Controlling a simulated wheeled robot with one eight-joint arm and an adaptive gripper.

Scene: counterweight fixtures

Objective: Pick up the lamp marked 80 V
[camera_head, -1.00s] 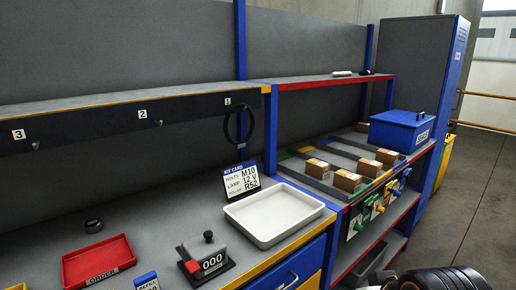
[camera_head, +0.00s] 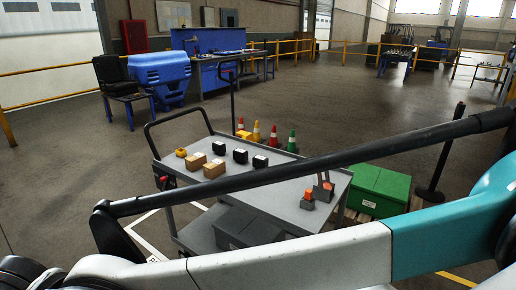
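No marking "80 V" can be read, and I cannot tell which thing, if any, is that lamp. A grey cart (camera_head: 270,200) stands ahead with small items on its top. Near its right end is a small orange-topped grey item (camera_head: 308,199), beside a taller grey and orange piece (camera_head: 323,186). Farther left are several small dark blocks with pale tops, one of them in the middle (camera_head: 240,155), two brown boxes (camera_head: 213,169) and a yellow item (camera_head: 181,153). My arm crosses the foreground and hides part of the cart. My gripper cannot be made out.
Several small coloured cones, one of them red (camera_head: 273,136), stand at the cart's far edge. A green crate (camera_head: 380,190) is on a pallet to the right. A blue workbench (camera_head: 215,60) and yellow rails (camera_head: 360,50) are behind. Open floor lies between.

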